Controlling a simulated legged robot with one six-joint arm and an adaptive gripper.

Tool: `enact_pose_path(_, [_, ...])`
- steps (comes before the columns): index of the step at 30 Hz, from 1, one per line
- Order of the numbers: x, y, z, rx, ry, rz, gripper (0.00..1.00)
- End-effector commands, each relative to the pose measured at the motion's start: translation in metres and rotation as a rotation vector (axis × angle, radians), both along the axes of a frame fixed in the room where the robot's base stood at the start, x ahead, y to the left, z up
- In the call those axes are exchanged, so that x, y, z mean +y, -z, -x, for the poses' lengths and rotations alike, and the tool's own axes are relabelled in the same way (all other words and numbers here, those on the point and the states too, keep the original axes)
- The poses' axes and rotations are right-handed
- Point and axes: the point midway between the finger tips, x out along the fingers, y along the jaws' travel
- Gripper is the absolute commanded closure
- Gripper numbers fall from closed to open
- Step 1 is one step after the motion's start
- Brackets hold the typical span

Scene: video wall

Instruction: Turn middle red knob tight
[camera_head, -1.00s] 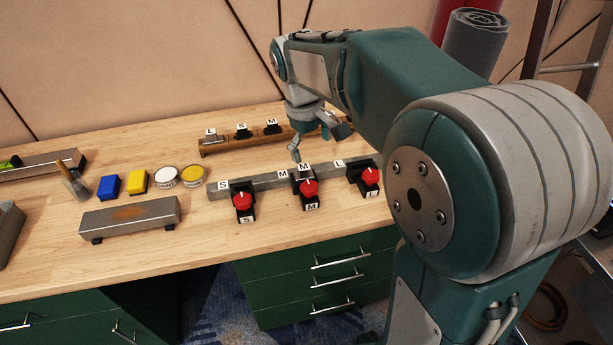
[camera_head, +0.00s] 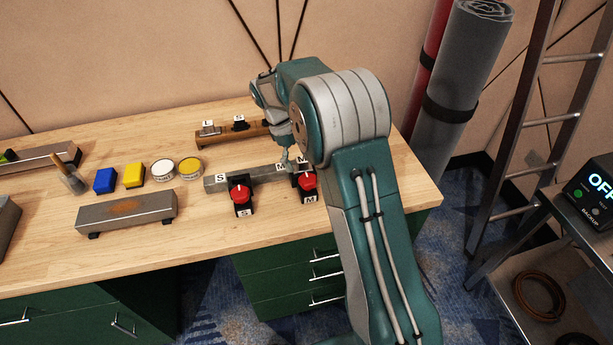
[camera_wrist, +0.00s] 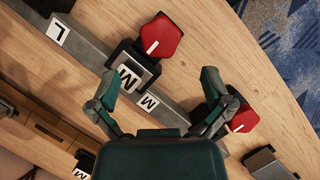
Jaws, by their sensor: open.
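The middle red knob (camera_head: 307,184) sits on a black block with an M label, at the front of a grey bar (camera_head: 258,177) on the bench. In the wrist view, the middle red knob (camera_wrist: 163,38) has a white pointer line and lies beyond my fingertips. My gripper (camera_head: 290,162) is above the bar, just behind the middle knob, partly hidden by my arm. In the wrist view my gripper (camera_wrist: 163,78) is open, with its fingers spread and apart from the knob. The S red knob (camera_head: 240,192) is to the left; it is behind the right finger (camera_wrist: 242,117) in the wrist view.
A wooden rack (camera_head: 222,138) with labelled pieces stands behind the bar. Two cans, a yellow block (camera_head: 134,175), a blue block (camera_head: 105,181) and a grey bar on feet (camera_head: 126,212) are at left. My arm hides the bar's right end, including the L knob.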

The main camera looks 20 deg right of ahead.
Motion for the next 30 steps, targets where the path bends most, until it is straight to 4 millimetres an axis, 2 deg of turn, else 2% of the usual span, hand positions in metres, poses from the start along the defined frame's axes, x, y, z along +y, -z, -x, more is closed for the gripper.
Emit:
enact_pose_path(3, [-0.007,0.022,0.007,0.003,0.001,0.001,0.00])
enact_pose_path(9, [-0.014,0.048,0.015,0.003,0.001,0.000,0.00])
enact_pose_path(14, [-0.017,0.057,0.017,-0.001,0.001,0.000,0.00])
enact_pose_path(21, [-0.017,0.058,0.017,-0.001,0.001,0.000,0.00])
enact_pose_path(22, [-0.017,0.057,0.017,-0.001,0.001,0.000,0.09])
enact_pose_path(23, [-0.017,0.057,0.017,-0.001,0.001,0.000,0.22])
enact_pose_path(24, [-0.017,0.057,0.017,-0.001,0.001,0.000,0.40])
enact_pose_path(27, [-0.017,0.058,0.017,-0.001,0.000,-0.001,0.82])
enact_pose_path(30, [-0.017,0.058,0.017,0.001,0.000,-0.001,0.82])
